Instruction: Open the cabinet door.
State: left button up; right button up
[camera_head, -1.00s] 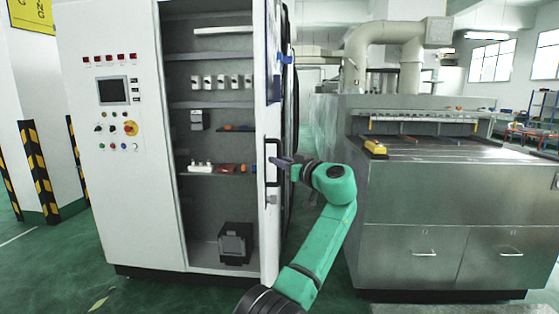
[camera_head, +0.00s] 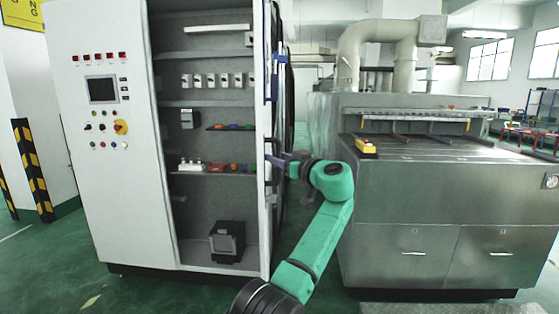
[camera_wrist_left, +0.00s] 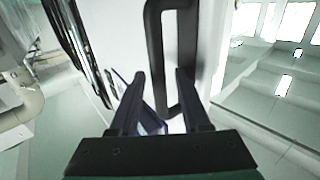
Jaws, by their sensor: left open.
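The grey-white cabinet (camera_head: 110,190) stands at left with its front open. Its shelves and devices show inside. The cabinet door (camera_head: 262,215) stands swung out, seen nearly edge-on in the head view. A black loop handle (camera_head: 268,177) is on the door; in the wrist view the handle (camera_wrist_left: 155,60) rises in front of the white door panel (camera_wrist_left: 205,45). My left gripper (camera_head: 279,159) is at the handle. In the wrist view its two fingers (camera_wrist_left: 160,80) are apart, with one handle bar seen between their tips; contact cannot be told. My right gripper is out of view.
A large steel machine (camera_head: 450,205) with pipes stands close on the right of my arm. A yellow box (camera_head: 366,146) lies on it. A striped post (camera_head: 32,165) is at far left. Green floor (camera_head: 60,270) is clear in front of the cabinet.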

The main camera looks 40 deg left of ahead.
pick_arm(q)
jog(key=shift+a+f, duration=0.1)
jog(key=shift+f, duration=0.1)
jog(key=shift+d+f, duration=0.1)
jog(key=shift+d, duration=0.15)
jog(key=b+v, duration=0.4)
jog(key=v, duration=1)
jog(key=shift+s, duration=0.1)
